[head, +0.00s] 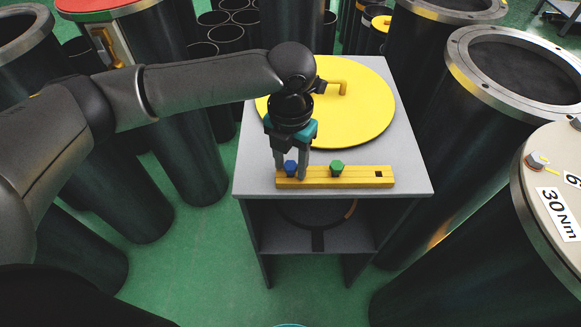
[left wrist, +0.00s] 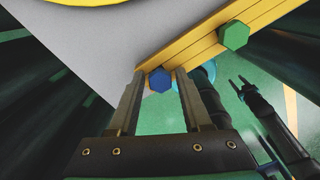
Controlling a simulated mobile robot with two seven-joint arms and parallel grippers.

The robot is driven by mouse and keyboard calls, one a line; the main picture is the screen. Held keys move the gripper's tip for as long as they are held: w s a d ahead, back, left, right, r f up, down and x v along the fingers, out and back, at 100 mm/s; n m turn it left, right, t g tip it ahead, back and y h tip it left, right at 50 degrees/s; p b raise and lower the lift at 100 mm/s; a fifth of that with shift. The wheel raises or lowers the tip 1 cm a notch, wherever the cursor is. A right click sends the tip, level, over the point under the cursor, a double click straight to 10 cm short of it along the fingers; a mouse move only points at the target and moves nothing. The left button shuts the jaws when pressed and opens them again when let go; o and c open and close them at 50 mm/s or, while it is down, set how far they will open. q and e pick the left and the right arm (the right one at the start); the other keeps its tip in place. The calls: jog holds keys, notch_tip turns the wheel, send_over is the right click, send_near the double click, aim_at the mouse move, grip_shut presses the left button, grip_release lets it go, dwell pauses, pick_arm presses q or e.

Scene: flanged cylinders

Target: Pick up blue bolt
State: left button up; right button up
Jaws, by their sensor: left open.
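The blue bolt (head: 290,168) has a hexagonal head and stands at the left end of a yellow bar-shaped holder (head: 360,181). My left gripper (head: 290,174) points down over that end and is open. In the left wrist view the blue bolt (left wrist: 160,80) shows between the tips of its two fingers, one on each side. I cannot tell whether either finger touches it. A green bolt (head: 337,167) stands near the middle of the holder. A dark square hole is at the holder's right end.
The holder lies near the front edge of a grey table (head: 412,180). A yellow round lid (head: 370,110) with a handle lies behind it. Tall dark flanged cylinders (head: 510,75) stand around. In the left wrist view, a dark two-pronged arm end (left wrist: 240,88), apparently my right, shows at right.

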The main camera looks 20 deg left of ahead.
aim_at(290, 165)
pick_arm(q)
jog(key=shift+c, duration=0.4)
grip_shut()
jog(key=shift+r, duration=0.1)
notch_tip(290, 165, up, 20)
jog(key=p, duration=0.2)
dwell(0.5)
